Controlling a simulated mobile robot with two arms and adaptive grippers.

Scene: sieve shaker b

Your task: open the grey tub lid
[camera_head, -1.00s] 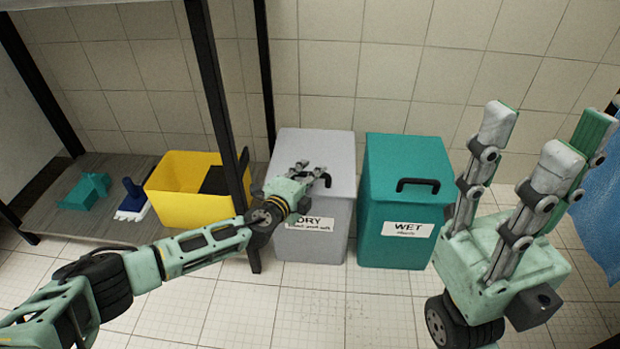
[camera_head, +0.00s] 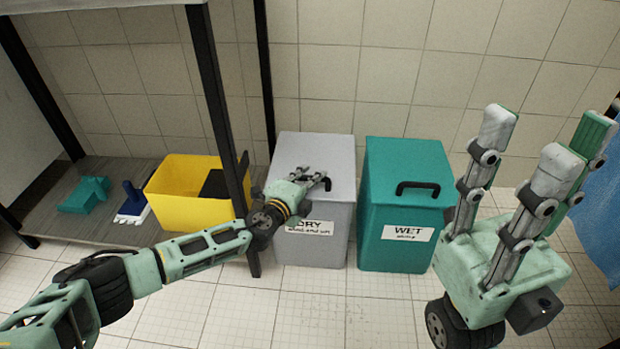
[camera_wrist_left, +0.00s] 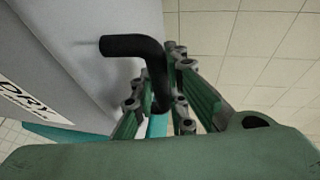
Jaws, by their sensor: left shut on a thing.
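The grey tub (camera_head: 310,248) with a "DRY" label stands on the floor in the middle of the head view. Its grey lid (camera_head: 318,149) lies closed on top, with a black handle at the front edge. My left gripper (camera_head: 313,176) is at that handle. In the left wrist view the black handle (camera_wrist_left: 132,46) runs in between the fingers of the left gripper (camera_wrist_left: 158,105), which is shut on it. My right gripper (camera_head: 535,155) is raised at the right, fingers apart and pointing up, empty and away from the tub.
A teal "WET" tub (camera_head: 400,255) stands close to the right of the grey tub. A yellow bin (camera_head: 190,205) and a shelf post (camera_head: 218,110) are to its left. Teal and blue items lie on the low shelf (camera_head: 90,240). The floor in front is clear.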

